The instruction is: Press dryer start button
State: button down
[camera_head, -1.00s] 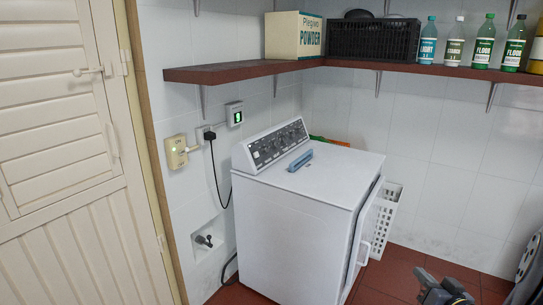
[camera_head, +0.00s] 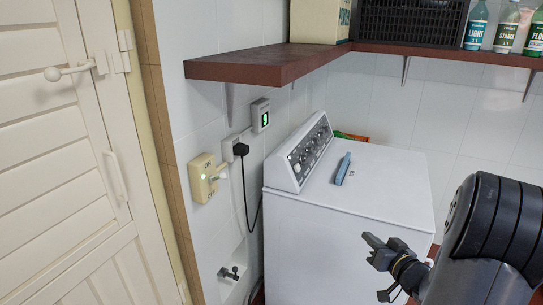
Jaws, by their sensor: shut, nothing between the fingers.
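The white dryer (camera_head: 345,215) stands against the tiled wall. Its slanted control panel (camera_head: 313,150) carries a row of dark knobs; a separate start button is too small to make out. My gripper (camera_head: 372,250) is in front of the dryer's front face, at the lower right, below the top's front edge. It is seen from the side and looks shut and empty. My dark arm covers the dryer's lower right part.
A blue object (camera_head: 343,168) lies on the dryer's top. A red-brown shelf (camera_head: 275,66) juts out above and left of the panel. A cream switch box (camera_head: 202,178), a black plug (camera_head: 241,149) with a cord and a small green-lit box (camera_head: 260,115) are on the left wall.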

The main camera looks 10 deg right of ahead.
aim_at(297, 168)
jog(key=i+l, duration=0.1)
jog(key=i, duration=1.25)
